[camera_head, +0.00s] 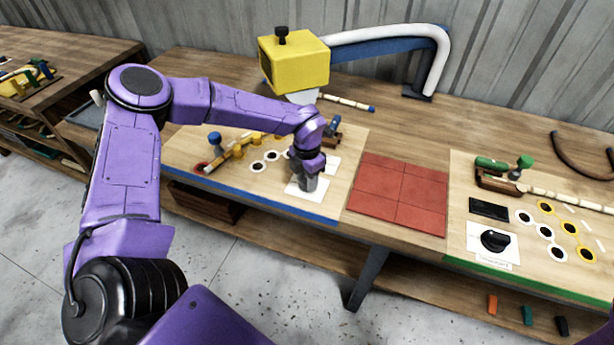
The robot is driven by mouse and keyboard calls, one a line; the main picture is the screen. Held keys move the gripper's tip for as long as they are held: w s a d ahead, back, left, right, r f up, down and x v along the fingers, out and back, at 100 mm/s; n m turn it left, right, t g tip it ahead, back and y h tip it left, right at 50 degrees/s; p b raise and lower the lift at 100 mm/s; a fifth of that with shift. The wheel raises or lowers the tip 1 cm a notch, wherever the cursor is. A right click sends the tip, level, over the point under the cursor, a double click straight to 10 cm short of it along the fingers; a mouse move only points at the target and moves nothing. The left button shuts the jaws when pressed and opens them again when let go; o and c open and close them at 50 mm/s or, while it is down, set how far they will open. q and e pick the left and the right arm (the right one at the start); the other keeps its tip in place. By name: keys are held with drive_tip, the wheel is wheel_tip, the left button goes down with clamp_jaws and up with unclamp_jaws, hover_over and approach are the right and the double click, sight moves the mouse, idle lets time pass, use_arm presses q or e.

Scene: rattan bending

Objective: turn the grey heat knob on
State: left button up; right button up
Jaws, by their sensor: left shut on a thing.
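My left gripper (308,184) points down over a white plate (296,187) on the left board. It is shut on the grey heat knob, which the fingers mostly hide. I cannot tell which way the knob is turned. My right gripper is not in view.
A yellow heater box (294,62) with a white hose (385,33) stands behind the arm. A red tiled mat (400,193) lies between the boards. The right board (462,185) carries a black knob (495,240), ringed holes and a green-handled clamp (491,163). The table's front edge is close.

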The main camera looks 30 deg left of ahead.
use_arm(q)
drive_tip(key=m+p, duration=0.1)
drive_tip(key=m, duration=0.3)
drive_tip(key=shift+r+m, duration=0.1)
drive_tip(key=shift+m, duration=0.2)
drive_tip(key=shift+w+a+m+p, duration=0.1)
drive_tip(key=shift+m+p, duration=0.5)
drive_tip(key=shift+m, duration=1.4)
drive_tip(key=o, duration=1.1)
drive_tip(key=shift+c, duration=0.2)
wheel_tip(320, 180, up, 10)
drive_tip(key=b, duration=0.2)
drive_tip(key=shift+r, duration=0.25)
